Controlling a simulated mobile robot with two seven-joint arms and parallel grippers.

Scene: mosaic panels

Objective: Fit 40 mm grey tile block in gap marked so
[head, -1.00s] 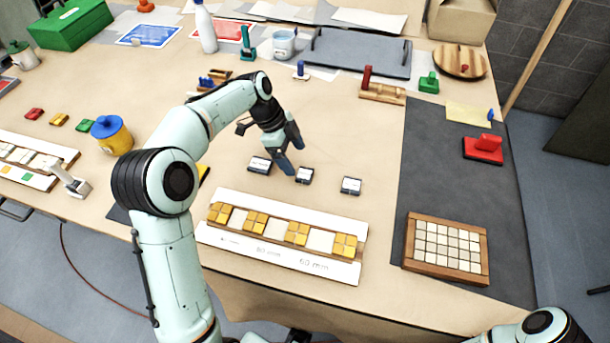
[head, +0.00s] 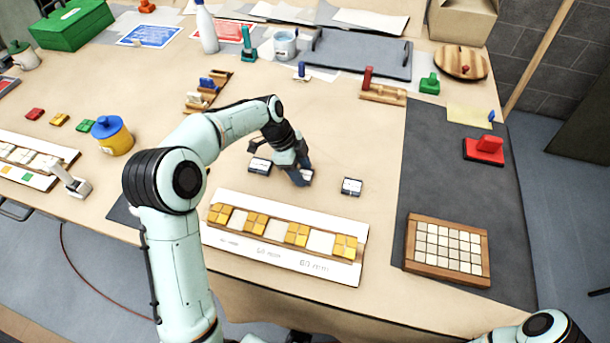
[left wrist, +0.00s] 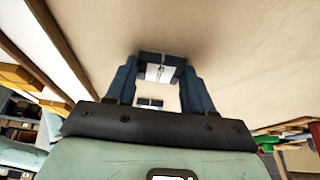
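Three small dark blocks with white labels lie in a row behind the mosaic panel: a left block (head: 259,165), a middle block (head: 307,174) and a right block (head: 351,186). Their labels are too small to read. The panel (head: 290,262) has yellow tiles with three pale gaps between them; its right marking reads 60 mm, the others are unclear. My left gripper (head: 302,176) is down at the middle block, partly hiding it. In the left wrist view its fingers stand apart on either side of a dark, white-labelled block (left wrist: 160,68); contact is unclear. My right gripper is out of view.
A wooden tray of pale tiles (head: 410,240) lies on the dark mat (head: 430,150) at right. A blue-lidded yellow pot (head: 113,137) and another panel (head: 40,180) are at left. The table around the right block is clear.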

